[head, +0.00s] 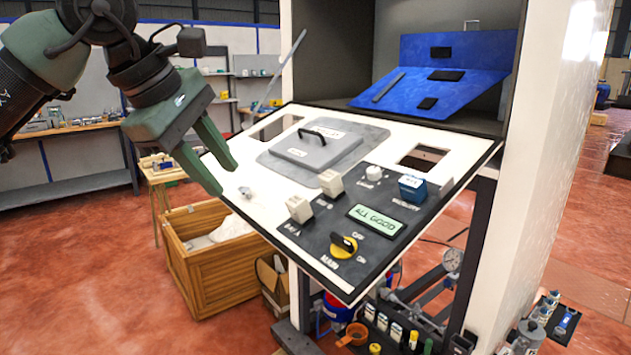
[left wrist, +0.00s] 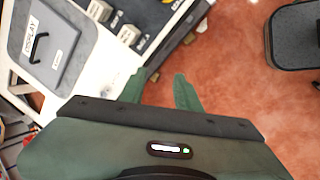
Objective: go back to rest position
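My left gripper (head: 227,177) hangs at the upper left, beside and above the left edge of the sloping white panel (head: 287,125). Its two green fingers are apart with nothing between them; the left wrist view shows the gap between the tips (left wrist: 161,76). A grey lid (head: 315,150) with a black handle lies on the panel. My right gripper is not in view.
A wooden crate (head: 215,284) stands on the red floor at the left of the machine. A blue sloped board (head: 440,75) sits in the cabinet behind the panel. Bottles and a gauge (head: 453,259) are below. Open floor (head: 90,270) lies to the left.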

